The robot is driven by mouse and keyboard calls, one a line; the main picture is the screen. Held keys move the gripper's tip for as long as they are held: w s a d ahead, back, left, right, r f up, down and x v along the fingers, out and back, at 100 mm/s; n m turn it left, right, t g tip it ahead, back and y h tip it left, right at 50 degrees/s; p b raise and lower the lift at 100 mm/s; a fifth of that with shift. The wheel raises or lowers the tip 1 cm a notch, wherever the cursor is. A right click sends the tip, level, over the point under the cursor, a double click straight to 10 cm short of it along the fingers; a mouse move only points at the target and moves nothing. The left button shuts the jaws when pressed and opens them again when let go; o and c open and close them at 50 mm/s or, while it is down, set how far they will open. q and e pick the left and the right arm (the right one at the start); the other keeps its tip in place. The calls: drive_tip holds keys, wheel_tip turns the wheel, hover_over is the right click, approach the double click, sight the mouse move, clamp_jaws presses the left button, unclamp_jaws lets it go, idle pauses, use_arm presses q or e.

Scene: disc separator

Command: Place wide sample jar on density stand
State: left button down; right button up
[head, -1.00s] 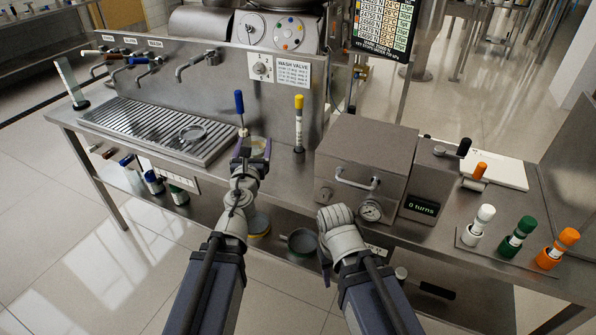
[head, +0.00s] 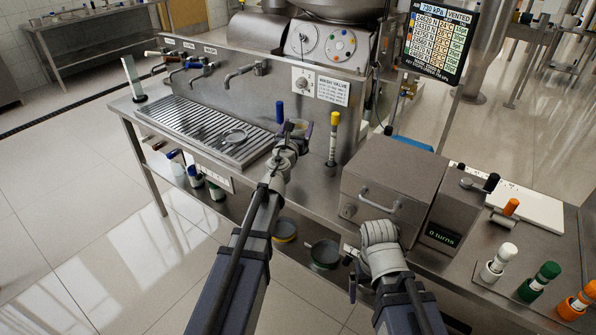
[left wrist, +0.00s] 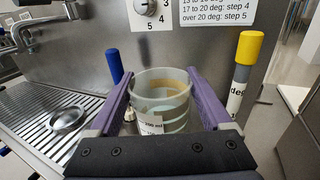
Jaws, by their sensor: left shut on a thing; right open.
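The wide sample jar (left wrist: 162,100) is a clear glass cylinder with a white label and a yellowish band inside. My left gripper (head: 297,128) is shut on it, with its purple fingers on both sides in the left wrist view. The jar (head: 299,124) is upright or nearly so, in front of the steel back panel, between a blue-topped rod (head: 279,111) and a yellow-topped rod (head: 334,125). I cannot make out the density stand with certainty. My right gripper (head: 352,268) is near the counter's front edge, below the steel box, largely hidden by its wrist; it is open.
A steel box (head: 395,180) with a handle stands right of my left gripper. White, green and orange capped vials (head: 540,280) are at the right. Round containers (head: 325,254) sit on the lower shelf.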

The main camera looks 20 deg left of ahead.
use_arm(q)
drive_tip(key=shift+f+b, duration=5.1)
drive_tip(key=shift+f, duration=0.05)
drive_tip(key=shift+r, duration=0.15)
drive_tip(key=shift+s, duration=0.1)
drive_tip(key=shift+c, duration=1.2)
unclamp_jaws()
drive_tip(key=shift+f, duration=0.2)
drive_tip(key=shift+o, duration=1.2)
drive_tip(key=shift+r, duration=0.1)
